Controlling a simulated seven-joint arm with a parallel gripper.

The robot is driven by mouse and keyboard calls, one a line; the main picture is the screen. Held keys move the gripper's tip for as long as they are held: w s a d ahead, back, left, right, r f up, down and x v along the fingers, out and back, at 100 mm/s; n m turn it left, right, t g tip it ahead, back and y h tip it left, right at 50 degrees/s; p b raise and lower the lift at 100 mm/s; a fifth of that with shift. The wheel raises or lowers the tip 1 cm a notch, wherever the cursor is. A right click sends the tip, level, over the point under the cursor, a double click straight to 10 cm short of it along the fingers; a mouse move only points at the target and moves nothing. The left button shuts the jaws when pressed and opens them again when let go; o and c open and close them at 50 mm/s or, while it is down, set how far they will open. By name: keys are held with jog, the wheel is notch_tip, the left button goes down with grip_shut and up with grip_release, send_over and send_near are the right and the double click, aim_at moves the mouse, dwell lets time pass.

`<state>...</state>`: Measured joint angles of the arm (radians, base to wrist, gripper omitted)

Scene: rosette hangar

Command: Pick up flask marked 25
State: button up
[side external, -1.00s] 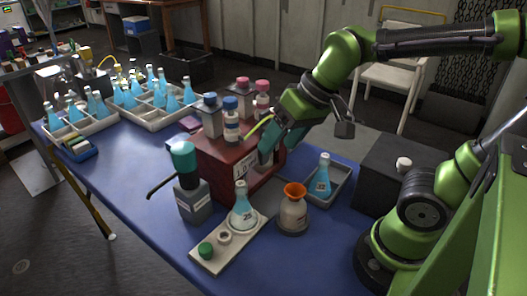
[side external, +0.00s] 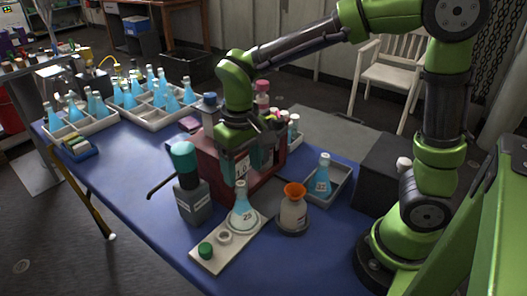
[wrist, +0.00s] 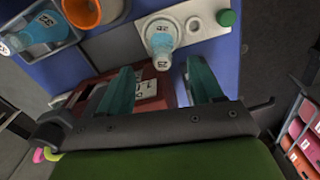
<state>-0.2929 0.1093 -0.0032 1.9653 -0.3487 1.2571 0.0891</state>
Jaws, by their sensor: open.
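The flask marked 25 (side external: 242,214) is a conical glass flask of blue liquid, upright on a white board (side external: 215,258). In the wrist view the flask (wrist: 160,32) is seen at a slant from above, its top toward me. My gripper (side external: 247,168) is open and empty, above and just behind the flask in the side view. In the wrist view its two fingertips (wrist: 162,68) lie on either side of the flask's line, with the neck just beyond them. I cannot tell whether they touch it.
A bottle with an orange funnel (side external: 292,212) stands to the flask's right. Another blue flask (side external: 322,178) is in a grey tray. A green-topped bottle (side external: 188,185) stands to the left. A red box (side external: 210,150) is behind. The green cap (side external: 206,250) sits on the board's front end.

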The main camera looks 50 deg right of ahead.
aim_at(241, 184)
jog(key=f, duration=0.8)
jog(key=shift+w+f, duration=0.2)
jog(key=shift+w, duration=0.15)
jog(key=c, duration=0.9)
jog(key=shift+r, duration=0.1)
jog(key=shift+r, duration=0.1)
